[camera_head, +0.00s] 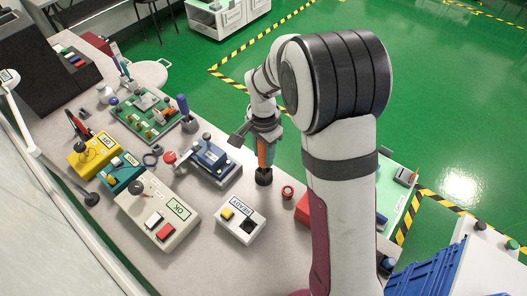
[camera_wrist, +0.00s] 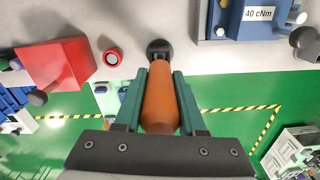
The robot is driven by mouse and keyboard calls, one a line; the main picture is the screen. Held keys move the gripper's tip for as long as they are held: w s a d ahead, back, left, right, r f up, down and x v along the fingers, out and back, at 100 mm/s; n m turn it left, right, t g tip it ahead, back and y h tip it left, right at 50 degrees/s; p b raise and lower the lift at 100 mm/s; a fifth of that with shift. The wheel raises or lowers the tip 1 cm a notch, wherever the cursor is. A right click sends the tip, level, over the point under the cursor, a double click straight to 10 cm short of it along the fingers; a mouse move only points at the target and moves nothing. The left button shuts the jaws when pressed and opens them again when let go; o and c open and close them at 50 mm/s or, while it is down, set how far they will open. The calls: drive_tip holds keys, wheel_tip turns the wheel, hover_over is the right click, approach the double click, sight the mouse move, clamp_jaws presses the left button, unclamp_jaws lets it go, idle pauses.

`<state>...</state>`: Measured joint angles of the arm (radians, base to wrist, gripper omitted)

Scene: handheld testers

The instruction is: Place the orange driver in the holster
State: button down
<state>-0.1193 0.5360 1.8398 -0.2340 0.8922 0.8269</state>
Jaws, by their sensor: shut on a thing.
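The orange driver (camera_head: 263,152) is upright between the teal fingers of my gripper (camera_head: 265,140), near the table's right edge. In the wrist view, the orange handle (camera_wrist: 160,104) lies between both fingers of my gripper (camera_wrist: 160,76), which is shut on it. A black round cup-like piece (camera_head: 264,177) is at the driver's lower end, and it also shows just beyond the handle in the wrist view (camera_wrist: 159,48). I cannot tell whether this piece is the holster or whether the driver sits inside it. The driver's lower tip is hidden.
A blue tester (camera_head: 213,158) stands left of the driver, and a white READY box (camera_head: 232,228) is in front. A red button (camera_head: 287,192) and a red box (camera_head: 303,208) are close on the right. Several other testers fill the table's left side.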

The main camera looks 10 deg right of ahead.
drive_tip(key=c, duration=0.5)
unclamp_jaws()
drive_tip(key=shift+f, duration=0.15)
wheel_tip(320, 180, up, 12)
drive_tip(key=shift+s+r, duration=0.2)
drive_tip(key=shift+r, duration=0.15)
drive_tip(key=s+d+n+y, duration=0.1)
drive_tip(key=s+n, duration=0.4)
drive_tip(key=s, duration=2.1)
drive_tip(key=shift+d+f+y, duration=0.15)
drive_tip(key=shift+y, duration=0.25)
